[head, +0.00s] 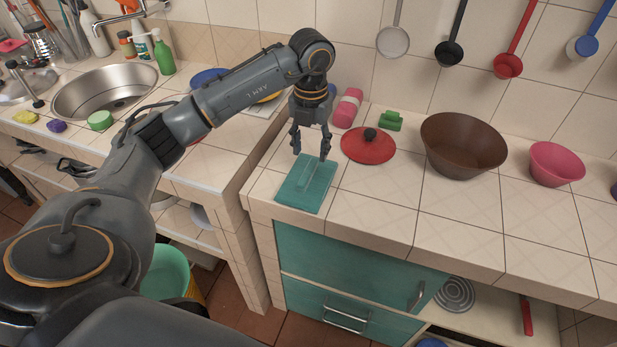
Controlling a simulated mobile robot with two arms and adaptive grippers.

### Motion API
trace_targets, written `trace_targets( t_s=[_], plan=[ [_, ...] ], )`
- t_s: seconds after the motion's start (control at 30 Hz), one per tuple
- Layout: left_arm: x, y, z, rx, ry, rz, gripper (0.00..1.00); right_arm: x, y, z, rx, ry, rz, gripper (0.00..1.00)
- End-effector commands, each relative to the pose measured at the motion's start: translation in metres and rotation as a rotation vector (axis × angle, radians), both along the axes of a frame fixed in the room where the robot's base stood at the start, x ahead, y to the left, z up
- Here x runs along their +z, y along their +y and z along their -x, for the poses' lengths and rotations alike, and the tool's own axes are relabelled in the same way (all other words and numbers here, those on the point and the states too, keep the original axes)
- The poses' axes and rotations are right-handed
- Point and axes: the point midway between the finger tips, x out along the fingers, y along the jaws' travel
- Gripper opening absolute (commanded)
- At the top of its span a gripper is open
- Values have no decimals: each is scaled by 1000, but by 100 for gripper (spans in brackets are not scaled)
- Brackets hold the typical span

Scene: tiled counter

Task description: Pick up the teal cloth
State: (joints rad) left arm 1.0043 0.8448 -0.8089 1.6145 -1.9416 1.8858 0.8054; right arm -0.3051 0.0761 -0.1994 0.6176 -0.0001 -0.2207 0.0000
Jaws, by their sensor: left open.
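The teal cloth (304,193) lies folded and flat on the tiled counter, near its front left corner. My left gripper (311,156) points down just above the far edge of the cloth. Its fingers are apart, with nothing seen between them. I cannot tell whether the fingertips touch the cloth. My right gripper is not in view.
A red lid (367,148) lies right of the gripper. A pink roll (347,108) and a green object (390,121) are behind. A brown bowl (463,143) and a pink bowl (557,163) stand farther right. The counter's front (450,235) is clear.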

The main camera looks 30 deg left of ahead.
Motion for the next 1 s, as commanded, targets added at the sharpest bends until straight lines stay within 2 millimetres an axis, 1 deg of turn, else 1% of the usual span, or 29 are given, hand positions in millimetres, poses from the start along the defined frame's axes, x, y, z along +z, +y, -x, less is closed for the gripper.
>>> trace_targets(
  t_s=[0.03,0.1,0.27,0.37,0.5,0.6,0.73,0.9,0.93,0.97,1.0],
  plan=[
    [-8,0,1,1,4,0,47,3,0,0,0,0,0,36],
    [-17,0,0,1,2,1,47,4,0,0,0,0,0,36],
    [-27,0,0,-1,0,2,47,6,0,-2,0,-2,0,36],
    [-36,2,1,-1,3,3,47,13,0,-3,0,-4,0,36],
    [-57,7,2,-1,5,2,47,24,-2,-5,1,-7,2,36],
    [-71,6,1,0,1,3,47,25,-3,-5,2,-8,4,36],
    [-78,6,1,0,-2,3,47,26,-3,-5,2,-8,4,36],
    [-79,6,1,0,-3,3,47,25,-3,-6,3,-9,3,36],
    [-79,6,1,0,-3,3,45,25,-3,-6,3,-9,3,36],
    [-79,6,1,0,-3,3,39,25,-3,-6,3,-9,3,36],
    [-79,6,1,0,-3,3,31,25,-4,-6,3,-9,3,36]
  ],
)
